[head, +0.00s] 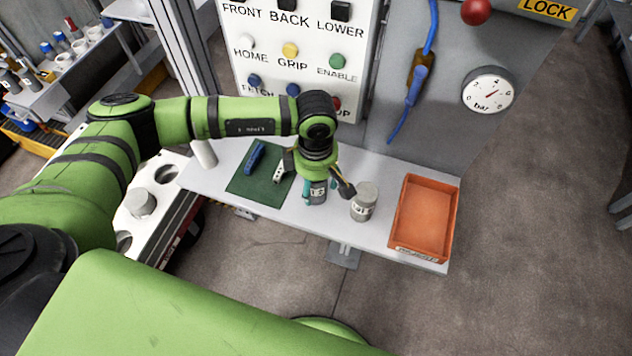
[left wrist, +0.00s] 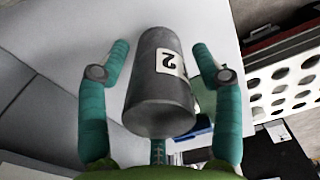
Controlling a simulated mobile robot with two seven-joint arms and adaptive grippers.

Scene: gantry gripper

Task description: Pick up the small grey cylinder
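In the left wrist view the grey cylinder (left wrist: 160,95) shows a label with a "2". My right gripper is not in view.
An orange tray (head: 425,220) sits at the table's right end. A green mat (head: 250,183) with a blue piece (head: 255,157) is left of the gripper. A button panel (head: 300,40) and gauge (head: 488,94) stand behind. A metal cylinder (head: 140,202) is on the white unit at left.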

